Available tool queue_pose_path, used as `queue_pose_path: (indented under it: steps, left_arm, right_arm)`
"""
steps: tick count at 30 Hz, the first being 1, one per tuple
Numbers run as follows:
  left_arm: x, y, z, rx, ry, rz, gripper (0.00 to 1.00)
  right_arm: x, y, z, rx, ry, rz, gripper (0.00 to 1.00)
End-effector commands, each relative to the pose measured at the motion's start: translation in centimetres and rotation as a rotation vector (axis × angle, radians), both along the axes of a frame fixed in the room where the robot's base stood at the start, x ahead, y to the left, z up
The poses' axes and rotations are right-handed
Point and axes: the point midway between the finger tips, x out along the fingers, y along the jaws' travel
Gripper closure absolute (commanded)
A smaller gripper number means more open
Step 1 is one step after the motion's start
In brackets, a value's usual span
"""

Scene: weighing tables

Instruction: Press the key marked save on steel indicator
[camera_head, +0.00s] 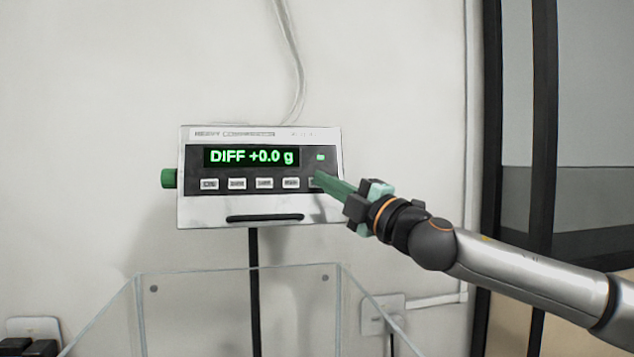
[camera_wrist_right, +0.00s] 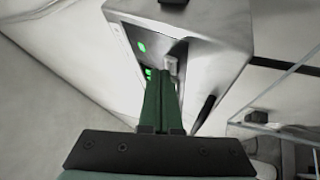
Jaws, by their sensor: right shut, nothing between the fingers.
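The steel indicator (camera_head: 260,212) stands on a dark post against the wall, its display (camera_head: 252,157) reading "DIFF +0.0 g" in green. A row of several pale keys runs below the display; their labels are too small to read surely. My right gripper (camera_head: 318,174) is shut and empty, with its green fingertips at the rightmost key, partly covering it. In the right wrist view the shut fingers (camera_wrist_right: 165,88) reach the indicator's face (camera_wrist_right: 205,62) beside a pale key (camera_wrist_right: 171,66). I cannot tell whether they touch it. My left gripper is not in view.
A clear-walled box (camera_head: 140,310) stands below the indicator. A green knob (camera_head: 168,178) sticks out from the indicator's left side. A cable (camera_head: 297,70) runs up the wall behind it. A wall socket (camera_head: 382,314) is at lower right, and a dark frame (camera_head: 543,120) stands at right.

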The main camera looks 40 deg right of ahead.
Motion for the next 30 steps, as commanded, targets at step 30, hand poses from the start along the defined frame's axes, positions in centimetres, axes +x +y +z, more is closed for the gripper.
queue_pose_path:
  steps: [30]
  left_arm:
    - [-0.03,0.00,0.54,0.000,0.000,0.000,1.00]
  right_arm:
    - [0.44,-0.28,-0.19,-0.001,-0.001,-0.001,1.00]
